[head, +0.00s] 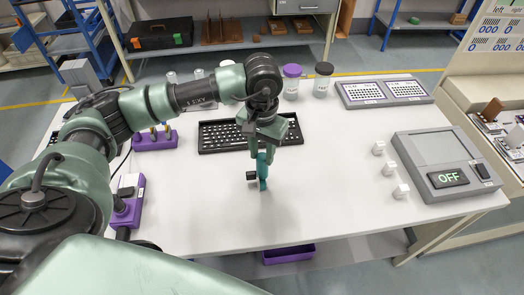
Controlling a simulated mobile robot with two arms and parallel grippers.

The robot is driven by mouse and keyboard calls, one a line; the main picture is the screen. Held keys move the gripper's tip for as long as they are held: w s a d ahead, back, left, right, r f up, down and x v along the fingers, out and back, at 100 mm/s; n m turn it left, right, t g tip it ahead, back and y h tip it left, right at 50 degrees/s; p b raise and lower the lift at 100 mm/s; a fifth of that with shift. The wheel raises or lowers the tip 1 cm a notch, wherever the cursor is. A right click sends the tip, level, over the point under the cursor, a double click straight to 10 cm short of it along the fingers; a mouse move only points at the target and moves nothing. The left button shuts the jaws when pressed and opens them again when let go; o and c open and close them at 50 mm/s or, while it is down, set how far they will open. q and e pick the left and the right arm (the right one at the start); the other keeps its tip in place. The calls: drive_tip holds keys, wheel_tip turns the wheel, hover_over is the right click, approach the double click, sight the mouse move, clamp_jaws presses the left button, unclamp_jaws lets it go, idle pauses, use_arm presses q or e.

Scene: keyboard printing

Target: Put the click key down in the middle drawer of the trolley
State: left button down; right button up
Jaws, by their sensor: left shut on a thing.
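My left gripper (263,181) reaches over the white table in the head view, fingers pointing down, in front of the black keyboard frame. It is shut on a small dark piece (252,176) that sticks out on the left side of the fingertips; this looks like the click key, though it is too small to be sure. It seems to be held just above the table, but the gap cannot be judged. I cannot make out the trolley or its middle drawer for certain. My right gripper is not in view.
The keyboard frame (222,136) lies behind the gripper. Several white cubes (389,168) stand near a grey device reading OFF (440,165). Purple holders (155,140) are at left. A purple bin (288,254) sits below the table. The table's front middle (300,220) is clear.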

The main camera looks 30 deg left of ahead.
use_arm(q)
drive_tip(key=shift+f, duration=0.1)
drive_tip(key=c, duration=1.1)
unclamp_jaws()
drive_tip(key=shift+o, duration=0.2)
